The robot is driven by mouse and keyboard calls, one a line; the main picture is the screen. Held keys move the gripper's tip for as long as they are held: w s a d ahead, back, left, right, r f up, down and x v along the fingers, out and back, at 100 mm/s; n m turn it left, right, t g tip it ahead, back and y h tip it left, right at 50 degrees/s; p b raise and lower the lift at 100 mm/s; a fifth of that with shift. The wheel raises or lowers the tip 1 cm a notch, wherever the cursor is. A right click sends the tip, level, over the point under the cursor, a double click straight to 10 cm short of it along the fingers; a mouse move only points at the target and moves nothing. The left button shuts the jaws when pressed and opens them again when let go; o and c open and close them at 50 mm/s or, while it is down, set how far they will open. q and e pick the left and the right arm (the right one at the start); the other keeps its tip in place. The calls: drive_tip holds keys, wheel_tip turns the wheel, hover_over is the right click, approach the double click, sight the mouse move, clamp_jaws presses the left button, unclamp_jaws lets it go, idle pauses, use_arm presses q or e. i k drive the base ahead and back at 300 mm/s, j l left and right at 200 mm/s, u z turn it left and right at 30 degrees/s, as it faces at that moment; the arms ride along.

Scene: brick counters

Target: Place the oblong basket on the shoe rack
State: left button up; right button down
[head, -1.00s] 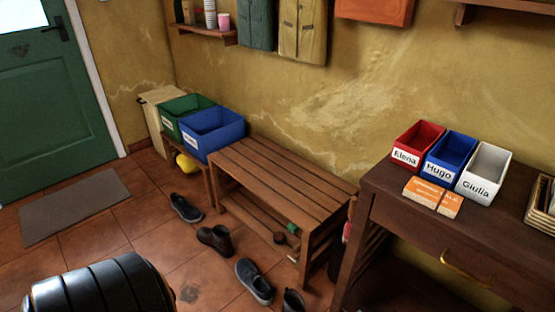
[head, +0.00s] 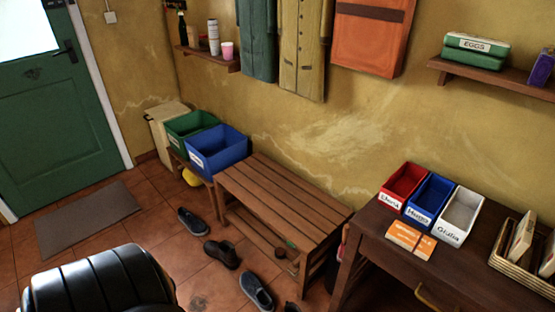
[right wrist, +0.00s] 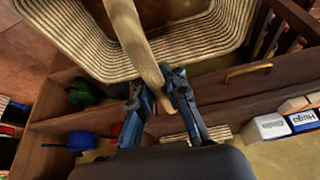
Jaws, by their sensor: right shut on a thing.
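The oblong basket (right wrist: 190,45), pale and ribbed like wicker, fills the top of the right wrist view. Its flat tan handle strap (right wrist: 132,38) runs down to my right gripper (right wrist: 158,84), whose fingers are shut on the strap. The basket's far end is cut off by the frame. The slatted wooden bench with a low shelf (head: 283,192) looks like the shoe rack; it stands against the wall in the middle of the head view, its top bare. The held basket and both grippers are out of the head view.
A blue bin (head: 217,158) and green bin (head: 190,126) stand left of the bench. Shoes (head: 222,254) lie on the floor before it. A dark table (head: 460,262) at right carries small named bins (head: 460,213), an orange box (head: 410,240) and a filled wicker tray (head: 517,278).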

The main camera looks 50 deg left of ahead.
sight(299, 210)
drive_tip(key=j+u, duration=0.15)
drive_tip(key=j, duration=0.6)
drive_tip(key=i+j+u, duration=0.1)
drive_tip(key=j, duration=0.65)
drive_tip(key=i+j+u, duration=0.15)
drive_tip(key=j, duration=0.3)
drive_tip(key=i+j+u, duration=0.15)
drive_tip(key=j, duration=0.25)
drive_tip(key=i+j+u, duration=0.15)
drive_tip(key=j, duration=0.25)
drive_tip(key=i+u, duration=0.15)
drive_tip(key=i, duration=0.35)
